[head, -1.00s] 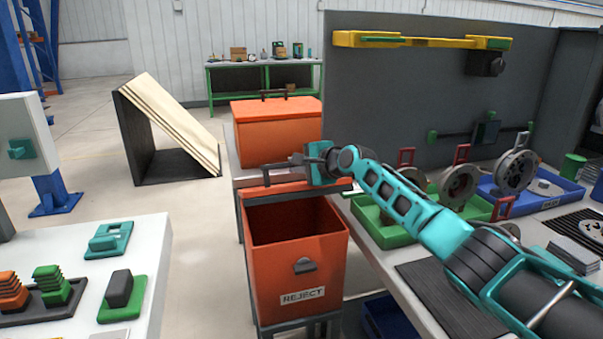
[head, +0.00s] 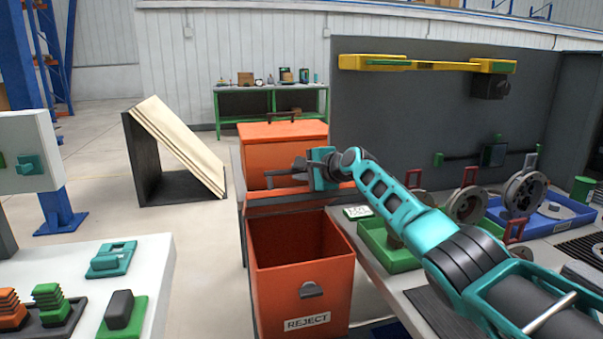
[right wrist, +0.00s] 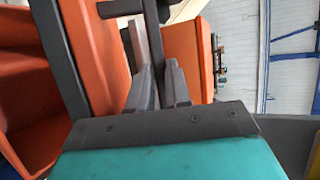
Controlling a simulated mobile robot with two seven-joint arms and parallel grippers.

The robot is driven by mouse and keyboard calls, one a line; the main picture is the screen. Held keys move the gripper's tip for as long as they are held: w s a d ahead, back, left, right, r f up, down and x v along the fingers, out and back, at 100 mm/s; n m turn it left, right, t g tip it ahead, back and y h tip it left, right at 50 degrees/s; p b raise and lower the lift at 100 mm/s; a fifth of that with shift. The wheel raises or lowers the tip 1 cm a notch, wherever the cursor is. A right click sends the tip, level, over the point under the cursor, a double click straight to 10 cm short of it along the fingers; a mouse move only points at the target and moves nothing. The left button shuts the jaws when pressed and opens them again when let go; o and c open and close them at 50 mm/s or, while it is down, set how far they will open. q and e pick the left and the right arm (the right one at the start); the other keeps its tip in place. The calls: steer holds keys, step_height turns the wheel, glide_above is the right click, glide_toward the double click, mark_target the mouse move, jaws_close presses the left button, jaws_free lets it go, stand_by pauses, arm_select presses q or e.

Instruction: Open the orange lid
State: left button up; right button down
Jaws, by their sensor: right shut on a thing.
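The orange lid (head: 292,203) is hinged at the back of the orange bin marked REJECT (head: 320,270). It is raised and the bin's mouth is uncovered. My right gripper (head: 300,168) is shut on the lid's dark handle (head: 284,173) at the lid's top edge. The right wrist view shows the lid (right wrist: 88,45) beside the fingers (right wrist: 158,72) and the dark handle bar (right wrist: 125,7) at their tips; the exact grip is partly hidden. My left gripper is not in view.
A second orange bin with a closed lid (head: 283,130) stands just behind. At right, a bench holds a green tray (head: 398,258) and a blue tray (head: 560,216) with reels. A white table (head: 150,268) stands at left. Open floor lies between it and the bin.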

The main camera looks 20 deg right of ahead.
steer(key=c, duration=1.1)
jaws_free()
steer(key=shift+d+r, duration=0.1)
steer(key=shift+r, duration=0.1)
steer(key=shift+s, duration=0.1)
steer(key=shift+p+v, duration=0.65)
steer(key=shift+v, duration=0.1)
steer(key=p+v, duration=0.2)
steer(key=v, duration=0.9)
steer(key=shift+s+d, duration=0.1)
